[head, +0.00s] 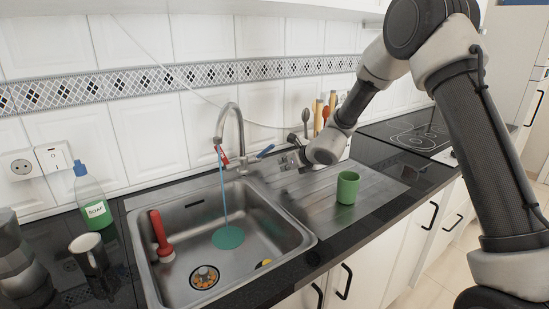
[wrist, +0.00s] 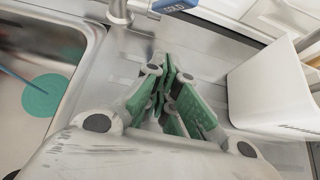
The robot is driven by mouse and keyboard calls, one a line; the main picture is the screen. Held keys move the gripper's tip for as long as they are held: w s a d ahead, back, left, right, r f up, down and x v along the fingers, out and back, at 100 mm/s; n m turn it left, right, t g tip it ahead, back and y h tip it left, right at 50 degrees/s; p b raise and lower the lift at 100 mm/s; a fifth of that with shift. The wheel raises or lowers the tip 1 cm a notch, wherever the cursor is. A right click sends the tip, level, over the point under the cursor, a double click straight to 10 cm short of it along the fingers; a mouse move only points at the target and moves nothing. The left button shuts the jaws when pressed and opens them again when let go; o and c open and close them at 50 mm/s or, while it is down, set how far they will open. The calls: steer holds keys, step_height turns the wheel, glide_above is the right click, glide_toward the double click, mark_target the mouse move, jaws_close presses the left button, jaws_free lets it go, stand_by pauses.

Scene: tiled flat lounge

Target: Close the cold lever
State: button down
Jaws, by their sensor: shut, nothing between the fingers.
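The tap (head: 232,125) stands behind the sink, and a thin blue stream (head: 222,185) runs from its spout to a teal round patch (head: 228,237) in the basin. The blue cold lever (head: 265,151) sticks out to the right of the tap, angled upward. A red lever (head: 223,156) is on the tap's left side. In the wrist view the blue lever (wrist: 175,4) shows only at the top edge, partly cut off, beyond the fingers. My gripper (head: 287,161) is shut and empty, just right of the blue lever and apart from it; its fingers (wrist: 165,75) meet over the drainboard.
A green cup (head: 347,188) stands on the drainboard (head: 310,205), right of my gripper. A red-handled tool (head: 160,235) is in the sink. Utensils (head: 320,115) are behind. A large white form (wrist: 270,90) is right of the fingers.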

mark_target(265, 152)
steer(key=x, duration=0.4)
steer(key=shift+w+a+r, duration=0.65)
steer(key=shift+w+r, duration=0.1)
steer(key=shift+w, duration=0.05)
steer(key=shift+w+a+r, duration=0.3)
steer(key=shift+w+r, duration=0.2)
